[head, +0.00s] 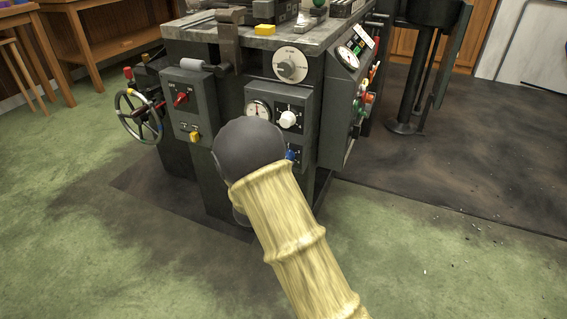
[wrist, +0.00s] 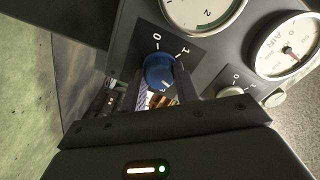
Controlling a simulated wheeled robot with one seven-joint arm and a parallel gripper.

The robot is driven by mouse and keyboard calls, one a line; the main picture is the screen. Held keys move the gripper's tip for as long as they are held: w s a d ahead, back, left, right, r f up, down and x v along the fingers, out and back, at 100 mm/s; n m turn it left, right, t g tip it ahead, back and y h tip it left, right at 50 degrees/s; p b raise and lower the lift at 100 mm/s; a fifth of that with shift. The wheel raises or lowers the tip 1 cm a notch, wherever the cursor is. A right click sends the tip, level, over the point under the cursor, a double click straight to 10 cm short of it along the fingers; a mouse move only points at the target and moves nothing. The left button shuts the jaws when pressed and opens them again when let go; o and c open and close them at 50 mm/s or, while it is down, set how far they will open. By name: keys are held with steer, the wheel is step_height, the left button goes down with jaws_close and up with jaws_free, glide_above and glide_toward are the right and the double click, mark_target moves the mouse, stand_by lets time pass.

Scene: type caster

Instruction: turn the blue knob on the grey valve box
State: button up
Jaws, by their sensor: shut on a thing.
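The blue knob (wrist: 158,70) sits on a dark square plate marked 0 and 1 in the wrist view. My gripper (wrist: 162,88) is shut on it, with one finger on each side. The grey valve box (wrist: 205,58) fills the area around the knob. In the head view a bit of the blue knob (head: 290,155) shows past my arm's dark end. My arm hides the gripper's fingers and part of the box there.
A white knob (head: 288,119) and a round gauge (head: 258,109) sit just above. To the left are a box with a red switch (head: 181,98) and a handwheel (head: 138,117).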

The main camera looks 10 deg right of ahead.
steer(key=shift+a+f, duration=0.15)
steer(key=o, duration=1)
steer(key=shift+c, duration=0.2)
steer(key=p+v, duration=0.5)
steer(key=v, duration=1.2)
steer(key=shift+s, duration=0.15)
